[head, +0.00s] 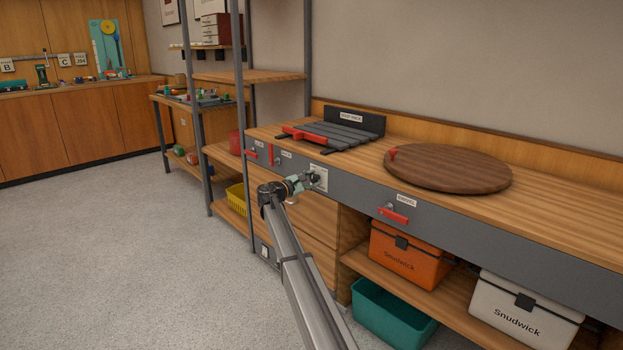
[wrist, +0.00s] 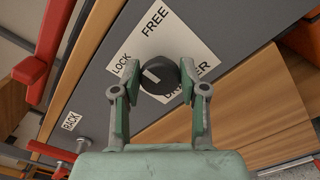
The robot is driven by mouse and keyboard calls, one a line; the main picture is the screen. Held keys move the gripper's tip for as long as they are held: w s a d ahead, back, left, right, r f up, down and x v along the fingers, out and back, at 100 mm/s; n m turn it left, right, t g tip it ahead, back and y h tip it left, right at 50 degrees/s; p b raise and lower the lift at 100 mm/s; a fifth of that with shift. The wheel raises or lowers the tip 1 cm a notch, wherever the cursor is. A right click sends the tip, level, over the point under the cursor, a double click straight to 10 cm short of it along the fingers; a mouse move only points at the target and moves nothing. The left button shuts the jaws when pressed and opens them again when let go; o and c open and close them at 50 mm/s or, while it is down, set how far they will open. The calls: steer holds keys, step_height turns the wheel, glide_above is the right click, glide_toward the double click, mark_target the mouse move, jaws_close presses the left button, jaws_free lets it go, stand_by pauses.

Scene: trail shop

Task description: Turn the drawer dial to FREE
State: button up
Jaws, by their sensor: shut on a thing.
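The drawer dial (wrist: 165,80) is a dark round knob on a white plate (wrist: 190,48) marked LOCK, FREE and DRAWER. Its pale pointer mark faces toward the LOCK word. In the head view the plate (head: 321,172) is on the grey front rail of the bench. My gripper (wrist: 158,76) has its two fingers on either side of the dial and is shut on it. In the head view my gripper (head: 308,182) reaches the plate and hides part of the dial.
Red handles (head: 393,216) stick out from the same rail, one right of the dial and others left. A round wooden board (head: 450,168) and a slatted rack (head: 345,136) lie on the bench top. An orange box (head: 405,258) sits below.

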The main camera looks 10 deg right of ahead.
steer(key=m, duration=0.4)
steer(key=shift+f+m+b, duration=0.1)
steer(key=shift+m+b, duration=0.75)
steer(key=shift+m, duration=1.45)
steer(key=o, duration=1.1)
steer(key=shift+d, duration=0.1)
steer(key=v, duration=1.2)
